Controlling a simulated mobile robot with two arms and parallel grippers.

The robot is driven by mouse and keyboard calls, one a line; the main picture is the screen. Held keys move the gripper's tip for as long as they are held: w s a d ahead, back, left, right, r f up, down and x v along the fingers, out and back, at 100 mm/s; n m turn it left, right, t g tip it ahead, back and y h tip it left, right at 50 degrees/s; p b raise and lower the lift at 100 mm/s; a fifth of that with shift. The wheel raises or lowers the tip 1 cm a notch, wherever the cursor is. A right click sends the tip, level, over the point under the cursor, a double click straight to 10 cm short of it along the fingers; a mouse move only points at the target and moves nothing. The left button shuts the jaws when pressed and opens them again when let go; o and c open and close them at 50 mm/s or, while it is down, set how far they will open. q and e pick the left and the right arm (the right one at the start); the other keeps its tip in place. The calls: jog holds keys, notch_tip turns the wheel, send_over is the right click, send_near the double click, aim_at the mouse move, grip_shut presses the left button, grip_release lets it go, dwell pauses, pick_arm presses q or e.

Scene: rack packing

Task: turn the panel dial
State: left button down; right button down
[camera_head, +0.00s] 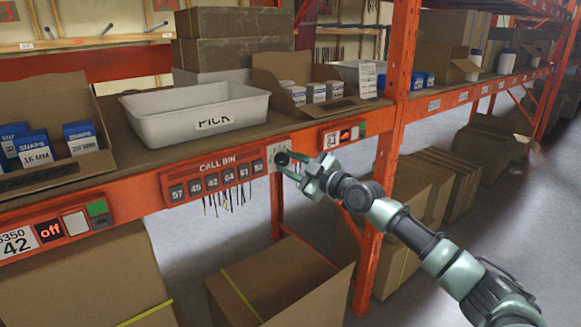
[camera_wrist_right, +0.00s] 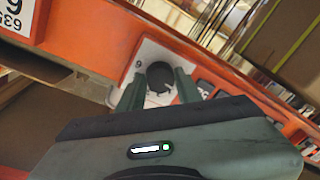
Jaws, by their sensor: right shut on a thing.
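The panel dial (camera_head: 283,158) is a dark round knob on a small light plate at the right end of the red call bin panel (camera_head: 215,178), on the orange shelf beam. My right gripper (camera_head: 298,170) reaches it from the right and is shut on the dial. In the right wrist view the dark dial (camera_wrist_right: 160,76) sits between the two green fingers, on a white plate (camera_wrist_right: 150,55) with a figure at its edge. The dial's exact setting cannot be read. My left gripper is in neither view.
A white pick bin (camera_head: 195,120) stands on the shelf above, beside cartons of small boxes. An orange upright (camera_head: 388,150) stands close behind my right arm. A lit "off" display (camera_head: 50,231) is at left. Cardboard boxes (camera_head: 270,280) fill the lower level.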

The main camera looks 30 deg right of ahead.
jog(key=shift+f+m+b, duration=0.2)
jog(key=shift+m+b, duration=0.35)
jog(key=shift+m, duration=0.25)
jog(key=shift+a+m+b, duration=0.1)
jog(key=shift+m+b, duration=0.3)
jog(key=shift+m, duration=0.5)
jog(key=shift+m+t, duration=0.3)
jog(key=shift+m, duration=0.7)
jog(key=shift+r+m, duration=0.1)
jog(key=shift+m, duration=0.8)
jog(key=shift+a+m, duration=0.1)
jog(key=shift+m, duration=0.9)
jog(key=m+h+p, duration=0.1)
jog(key=m, duration=0.2)
jog(key=shift+t+p, duration=0.3)
jog(key=shift+p, duration=0.1)
jog(key=m+p, duration=0.3)
jog(key=m, duration=0.2)
jog(key=shift+a+m+h, duration=0.1)
jog(key=shift+m+h, duration=0.2)
jog(key=shift+h, duration=0.1)
